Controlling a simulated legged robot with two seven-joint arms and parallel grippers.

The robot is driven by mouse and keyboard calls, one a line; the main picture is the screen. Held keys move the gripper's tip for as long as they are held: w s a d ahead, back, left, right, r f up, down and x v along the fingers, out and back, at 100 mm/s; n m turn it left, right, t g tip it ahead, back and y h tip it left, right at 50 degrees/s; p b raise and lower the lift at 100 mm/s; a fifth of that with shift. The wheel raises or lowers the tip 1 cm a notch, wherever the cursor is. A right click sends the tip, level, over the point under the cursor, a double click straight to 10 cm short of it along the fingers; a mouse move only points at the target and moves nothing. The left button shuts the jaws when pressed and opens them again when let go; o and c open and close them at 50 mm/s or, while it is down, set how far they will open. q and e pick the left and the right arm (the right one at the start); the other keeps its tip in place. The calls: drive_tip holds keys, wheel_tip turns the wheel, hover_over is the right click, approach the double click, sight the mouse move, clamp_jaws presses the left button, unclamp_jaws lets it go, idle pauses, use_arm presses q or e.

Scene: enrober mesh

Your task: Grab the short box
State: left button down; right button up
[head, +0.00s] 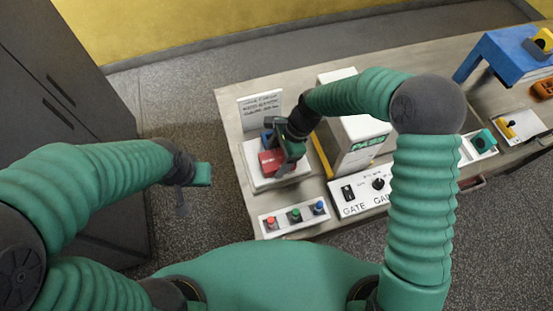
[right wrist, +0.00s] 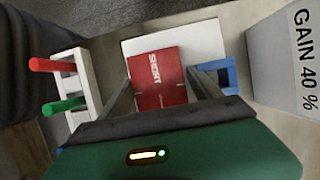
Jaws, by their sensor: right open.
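The short box is red with the word SHORT on its top; it shows in the right wrist view (right wrist: 157,77) and in the head view (head: 270,164), lying on a white pad (head: 256,184). My right gripper (head: 281,153) is above the box and partly hides it in the head view. In the right wrist view my right gripper (right wrist: 158,88) is open, with one finger on either side of the box; whether they touch it cannot be told. My left gripper (head: 200,175) hangs over the floor, left of the table, away from the box; its jaw opening is unclear.
A blue object (right wrist: 220,74) lies close beside the box. A white machine (head: 360,145) and a GATE/GAIN panel (head: 350,205) stand right. A lettered sign (head: 261,109) stands behind the pad.

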drive_tip(key=shift+a, duration=0.1)
drive_tip(key=shift+d+f, duration=0.15)
drive_tip(key=shift+d, duration=0.2)
drive_tip(key=shift+c, duration=1.2)
drive_tip(key=shift+a, duration=0.15)
drive_tip(key=c, duration=1.2)
